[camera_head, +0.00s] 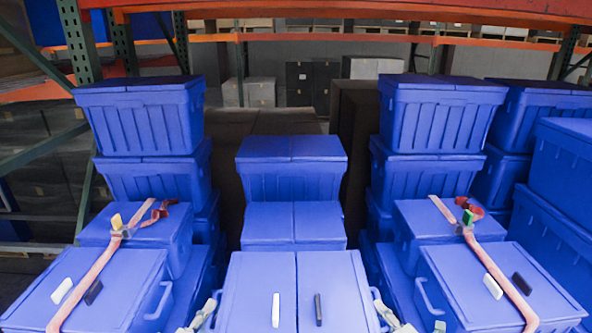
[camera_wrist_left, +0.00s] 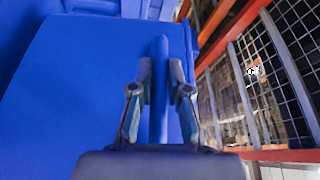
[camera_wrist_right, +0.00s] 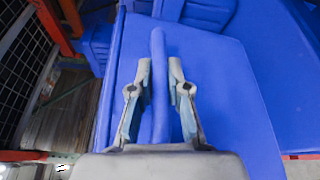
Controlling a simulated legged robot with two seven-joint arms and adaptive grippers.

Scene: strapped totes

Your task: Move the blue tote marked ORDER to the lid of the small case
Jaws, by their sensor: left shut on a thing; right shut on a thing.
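A blue tote (camera_head: 297,290) with a split lid stands at the front centre of the head view, its lower part cut off by the frame. I read no ORDER mark on any tote. My left gripper (camera_head: 205,313) is at its left side; in the left wrist view the fingers (camera_wrist_left: 160,75) are shut on an upright blue handle bar (camera_wrist_left: 159,110). My right gripper (camera_head: 393,316) is at its right side; in the right wrist view the fingers (camera_wrist_right: 160,75) are shut on the other handle bar (camera_wrist_right: 159,110). I cannot tell which box is the small case.
Strapped blue totes stand at front left (camera_head: 110,290) and front right (camera_head: 470,285), close on both sides. More blue totes (camera_head: 295,225) are stacked behind the centre one. An orange shelf beam (camera_head: 340,10) crosses the top, with grey and dark boxes (camera_head: 312,80) at the back.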

